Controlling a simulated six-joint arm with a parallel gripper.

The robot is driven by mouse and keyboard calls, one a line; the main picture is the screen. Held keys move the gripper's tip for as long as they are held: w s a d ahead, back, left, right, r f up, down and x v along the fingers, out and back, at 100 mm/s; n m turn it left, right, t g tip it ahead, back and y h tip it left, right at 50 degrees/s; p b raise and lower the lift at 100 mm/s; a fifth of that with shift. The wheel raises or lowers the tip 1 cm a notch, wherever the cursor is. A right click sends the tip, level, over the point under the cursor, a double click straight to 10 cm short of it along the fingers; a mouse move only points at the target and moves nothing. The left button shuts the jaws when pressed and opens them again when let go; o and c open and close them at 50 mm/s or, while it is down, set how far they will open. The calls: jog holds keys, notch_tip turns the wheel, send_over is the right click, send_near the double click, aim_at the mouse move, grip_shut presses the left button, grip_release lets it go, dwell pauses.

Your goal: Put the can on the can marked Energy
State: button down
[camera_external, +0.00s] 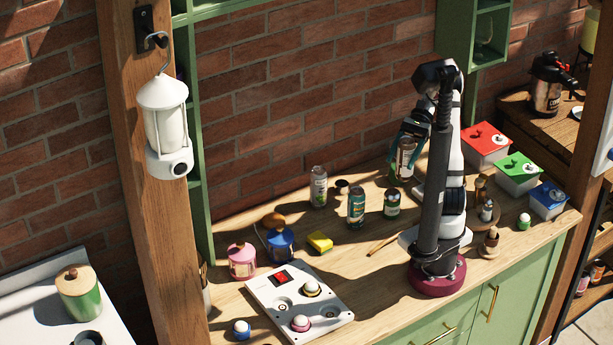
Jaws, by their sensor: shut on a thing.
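Two more tall cans stand upright to the left: a grey and green one (318,187) and a teal one with an orange band (356,208). A short green can or jar (391,204) stands below the held can in the picture. The labels are too small to read, so I cannot tell which is marked Energy.
A white panel with knobs (300,305) lies in front. Red (486,146), green (517,174) and blue (548,200) lidded boxes line the right. The brick wall is close behind.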

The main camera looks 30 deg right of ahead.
jog(key=w+r+m+t+y, duration=0.1)
jog(key=w+r+m+t, duration=0.5)
jog(key=m+t, duration=0.25)
jog(key=w+a+f, duration=0.3)
jog(key=a+f, duration=0.7)
jog(key=a, duration=0.1)
jog(key=shift+a+f+t, duration=0.15)
jog(key=shift+a+t, duration=0.25)
jog(key=shift+t, duration=0.05)
jog(key=shift+c, duration=0.4)
grip_release()
jog(key=shift+f, duration=0.15)
jog(key=v, duration=1.2)
